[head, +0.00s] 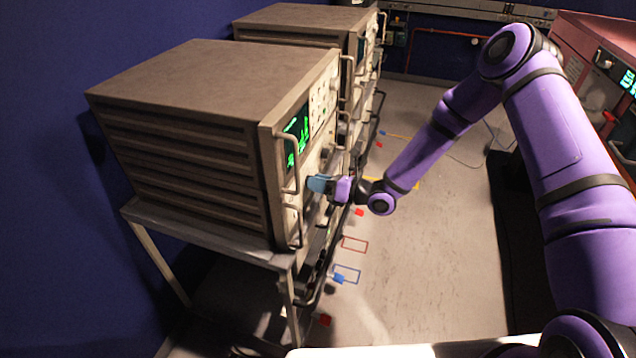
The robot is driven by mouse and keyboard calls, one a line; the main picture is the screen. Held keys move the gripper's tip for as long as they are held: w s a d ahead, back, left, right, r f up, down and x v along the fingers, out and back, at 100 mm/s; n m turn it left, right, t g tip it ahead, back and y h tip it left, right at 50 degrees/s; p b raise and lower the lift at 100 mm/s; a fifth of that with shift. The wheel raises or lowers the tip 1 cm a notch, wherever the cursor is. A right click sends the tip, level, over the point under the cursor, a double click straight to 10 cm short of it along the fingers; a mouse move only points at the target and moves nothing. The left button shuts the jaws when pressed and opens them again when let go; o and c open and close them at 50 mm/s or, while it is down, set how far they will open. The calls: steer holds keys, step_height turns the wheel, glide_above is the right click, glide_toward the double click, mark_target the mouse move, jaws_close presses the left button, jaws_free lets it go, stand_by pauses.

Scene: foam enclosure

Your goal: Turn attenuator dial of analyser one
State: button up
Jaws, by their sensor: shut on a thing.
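The nearest analyser (190,130) is a large beige box on a metal stand. Its front panel faces right and carries a screen with a green trace (297,136), buttons and a tall bar handle at each side. My gripper (318,184) is at the lower part of this panel, just right of the near handle. Its blue-grey fingers are shut on a dial there. The dial itself is hidden behind the fingers, so I cannot see its marks or its angle.
A second analyser (310,22) stands behind the first. A reddish cabinet (596,60) with a lit display is at the right. Red and blue outlined rectangles (355,244) mark the floor. The aisle floor (440,240) between the rows is largely clear. Cables lie at the back right.

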steer(key=shift+m, duration=0.6)
steer(key=o, duration=0.9)
steer(key=v, duration=1)
steer(key=shift+s+d, duration=0.15)
steer(key=shift+d, duration=0.25)
